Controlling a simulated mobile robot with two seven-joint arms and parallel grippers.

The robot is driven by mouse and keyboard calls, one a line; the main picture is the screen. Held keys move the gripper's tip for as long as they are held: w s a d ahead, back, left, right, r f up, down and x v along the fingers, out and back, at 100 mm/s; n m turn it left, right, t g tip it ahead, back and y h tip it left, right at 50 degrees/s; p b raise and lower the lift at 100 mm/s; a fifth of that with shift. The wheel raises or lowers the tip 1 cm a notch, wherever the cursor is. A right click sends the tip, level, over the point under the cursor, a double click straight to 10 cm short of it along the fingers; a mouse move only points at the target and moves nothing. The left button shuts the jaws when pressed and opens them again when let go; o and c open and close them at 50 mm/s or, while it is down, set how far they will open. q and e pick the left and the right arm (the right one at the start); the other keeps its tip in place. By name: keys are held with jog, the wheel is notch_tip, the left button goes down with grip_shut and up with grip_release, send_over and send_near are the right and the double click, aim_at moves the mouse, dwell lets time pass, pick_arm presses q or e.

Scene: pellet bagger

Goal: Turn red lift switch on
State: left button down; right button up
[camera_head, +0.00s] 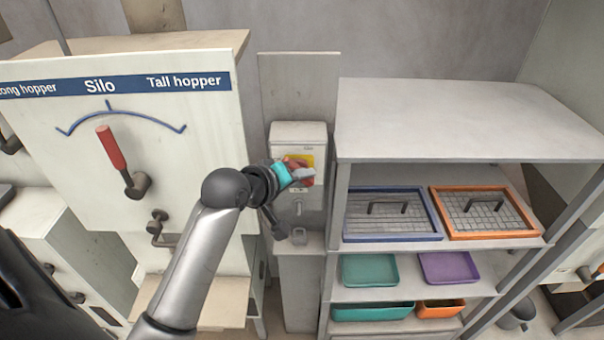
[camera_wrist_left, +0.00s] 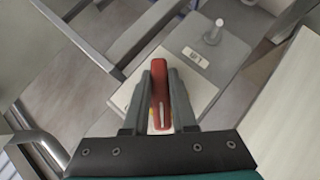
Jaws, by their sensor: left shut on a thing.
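The red lift switch sits on a yellow plate (camera_head: 307,159) on the front of a pale wall box (camera_head: 297,131). In the head view my left gripper (camera_head: 296,172) is in front of the switch and hides most of it. In the left wrist view the red switch handle (camera_wrist_left: 159,88) stands between the two dark fingers of my left gripper (camera_wrist_left: 160,75), which are shut on it. The handle lies along the fingers in that view. My right gripper is not in view.
A silo panel (camera_head: 60,170) with a red-handled lever (camera_head: 112,150) stands to the left. Close on the right is a grey shelf unit (camera_head: 450,120) holding blue and orange framed racks and several coloured trays. A small knob (camera_wrist_left: 213,35) projects from the switch box.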

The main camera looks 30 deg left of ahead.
pick_arm(q)
jog(key=y, duration=0.1)
jog(key=m+g+y, duration=0.1)
jog(key=m+g, duration=0.1)
jog(key=shift+w+a+r+y, duration=0.15)
jog(key=shift+a+r+y, duration=0.15)
jog(key=shift+r+y, duration=0.1)
jog(key=m+g+y, duration=0.1)
jog(key=y, duration=0.1)
jog(key=shift+m+g+y, duration=0.3)
jog(key=shift+m+g, duration=0.1)
jog(key=shift+a, duration=0.1)
jog(key=c, duration=0.8)
grip_release()
jog(key=shift+o, duration=0.4)
jog(key=shift+f, duration=0.3)
jog(key=shift+r, duration=0.15)
